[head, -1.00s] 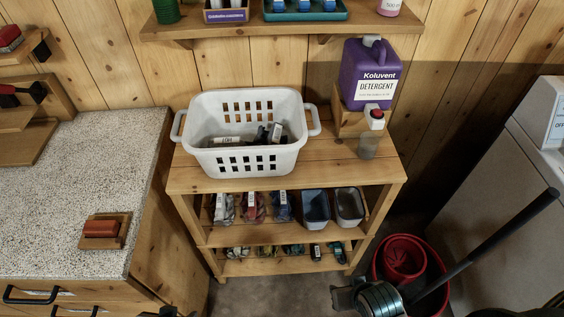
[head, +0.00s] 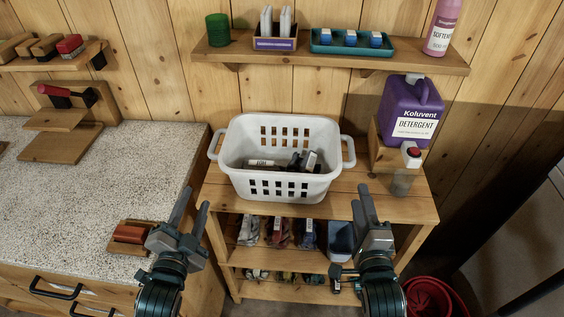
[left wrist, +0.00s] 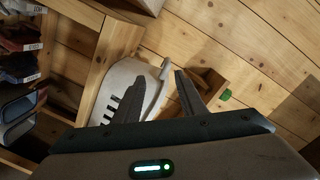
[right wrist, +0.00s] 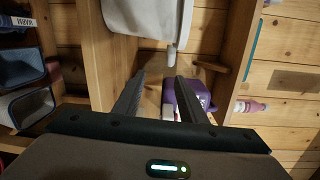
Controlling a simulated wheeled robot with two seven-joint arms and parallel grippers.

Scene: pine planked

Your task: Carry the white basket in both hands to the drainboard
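The white basket (head: 236,180) stands upright on the top of a wooden shelf unit. It has a handle at each end and holds several dark items and a white-labelled one. It also shows in the left wrist view (left wrist: 117,78) and the right wrist view (right wrist: 150,16). My left gripper (head: 192,198) is open and empty, in front of the basket and left of its left handle. My right gripper (head: 359,195) is open and empty, in front of the right handle. Neither touches the basket. I cannot pick out a drainboard in these views.
A purple detergent jug (head: 411,108) on a wooden stand, with a small cup (head: 402,183) below its spout, is close right of the basket. A speckled counter (head: 110,195) with a red-topped brush (head: 130,233) is at left. A wall shelf (head: 330,57) hangs above. A red bucket (head: 432,297) is on the floor.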

